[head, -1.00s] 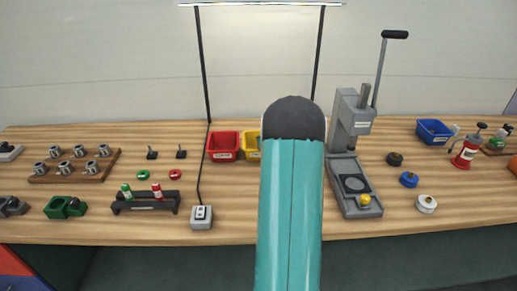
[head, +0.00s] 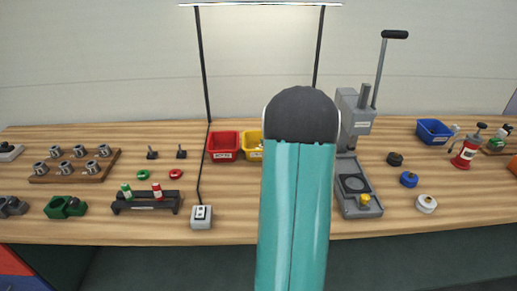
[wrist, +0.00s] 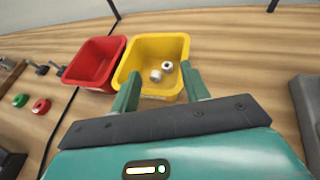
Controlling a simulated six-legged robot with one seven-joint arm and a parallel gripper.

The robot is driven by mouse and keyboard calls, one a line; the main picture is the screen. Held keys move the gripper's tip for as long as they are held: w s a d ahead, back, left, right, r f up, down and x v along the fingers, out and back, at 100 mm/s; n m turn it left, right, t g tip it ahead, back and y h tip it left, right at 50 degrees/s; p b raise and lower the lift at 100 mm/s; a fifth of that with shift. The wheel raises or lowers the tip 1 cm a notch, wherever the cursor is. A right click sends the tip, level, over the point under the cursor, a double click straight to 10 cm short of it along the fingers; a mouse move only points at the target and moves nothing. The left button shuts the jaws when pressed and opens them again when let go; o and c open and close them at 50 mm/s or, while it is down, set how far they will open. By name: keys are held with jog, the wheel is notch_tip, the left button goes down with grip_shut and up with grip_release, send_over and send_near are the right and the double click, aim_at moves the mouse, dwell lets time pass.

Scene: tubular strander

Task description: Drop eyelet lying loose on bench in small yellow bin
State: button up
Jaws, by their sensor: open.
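The small yellow bin (wrist: 178,40) stands on the bench beside a red bin, and in the head view only its left part (head: 247,155) shows past my arm. Two small pale ring-like pieces (wrist: 156,75) (wrist: 168,66), which look like eyelets, appear inside the yellow bin near its middle. My gripper (wrist: 160,72) is open, its two green fingers apart over the near side of the yellow bin, with nothing seen between them. In the head view my gripper is hidden behind my arm. I see no eyelet loose on the visible bench.
The red bin (wrist: 96,60) adjoins the yellow bin on the left. A grey lever press (head: 355,130) stands to the right. Green and red rings (head: 143,174), a dark rack (head: 146,202) and a switch box (head: 201,216) lie to the left. A blue bin (head: 434,132) is at far right.

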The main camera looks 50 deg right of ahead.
jog(key=v, duration=0.6)
jog(key=shift+s+a+r, duration=0.2)
jog(key=shift+s, duration=0.1)
jog(key=w+a+r+n+y, duration=0.3)
jog(key=a+n, duration=0.4)
jog(key=a, duration=0.5)
jog(key=w+a+r+n+g+y, duration=0.1)
jog(key=w+a+r+n+y, duration=0.2)
jog(key=a+n, duration=0.6)
jog(key=w+a+r+n+y, duration=0.25)
jog(key=a+n+y, duration=0.2)
jog(key=a, duration=0.95)
jog(key=s+a+r+n+g, duration=0.1)
jog(key=s+a+n+g, duration=0.3)
jog(key=s+a+n, duration=0.55)
jog(key=s+a+n+g+h, duration=0.1)
jog(key=s+a+n+h, duration=0.2)
jog(key=s+a+n, duration=0.2)
jog(key=s+n, duration=0.3)
jog(key=n, duration=0.4)
jog(key=shift+a+r+h, duration=0.35)
